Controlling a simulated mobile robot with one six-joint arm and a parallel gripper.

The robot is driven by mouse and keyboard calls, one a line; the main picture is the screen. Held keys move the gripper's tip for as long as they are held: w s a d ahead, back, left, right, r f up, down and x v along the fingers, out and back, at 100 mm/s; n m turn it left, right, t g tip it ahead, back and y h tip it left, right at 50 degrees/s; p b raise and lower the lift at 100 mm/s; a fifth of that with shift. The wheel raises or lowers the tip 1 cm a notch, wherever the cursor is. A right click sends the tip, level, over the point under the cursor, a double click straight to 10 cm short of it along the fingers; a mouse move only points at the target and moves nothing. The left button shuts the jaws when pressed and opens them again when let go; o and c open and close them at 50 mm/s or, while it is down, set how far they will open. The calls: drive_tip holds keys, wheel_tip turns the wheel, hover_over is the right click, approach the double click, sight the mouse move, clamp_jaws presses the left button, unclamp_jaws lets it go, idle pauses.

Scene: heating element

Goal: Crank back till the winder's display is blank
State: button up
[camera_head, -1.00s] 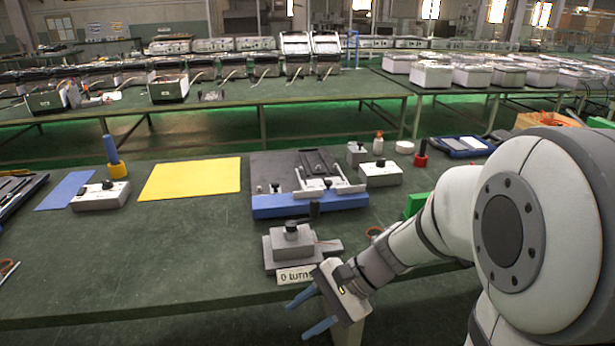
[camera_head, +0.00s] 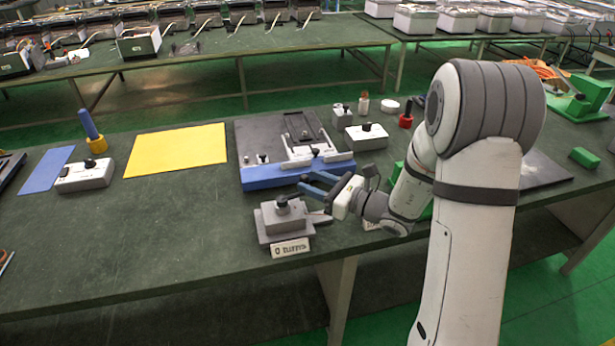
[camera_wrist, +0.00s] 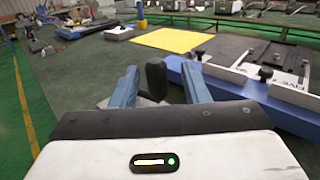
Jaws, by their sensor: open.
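The winder (camera_head: 269,225) is a grey block on a plate near the table's front edge, with a black knob (camera_head: 282,203) on top. A white panel with dark lettering (camera_head: 290,248) stands at its front; I cannot read it surely. My gripper (camera_head: 308,183) reaches in from the right, just behind and right of the winder, its blue fingers open. In the wrist view a black upright grip (camera_wrist: 156,78), apparently the crank handle, stands between the two open fingers (camera_wrist: 160,88). I cannot tell whether they touch it.
A dark fixture with a blue front bar (camera_head: 297,173) lies just behind my gripper. White boxes (camera_head: 366,137) and a red-based post (camera_head: 406,115) stand behind right. A yellow mat (camera_head: 177,150) and a white switch box (camera_head: 84,177) lie left.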

drive_tip(key=shift+x, duration=1.4)
drive_tip(key=shift+s, duration=0.1)
drive_tip(key=shift+c, duration=0.5)
clamp_jaws()
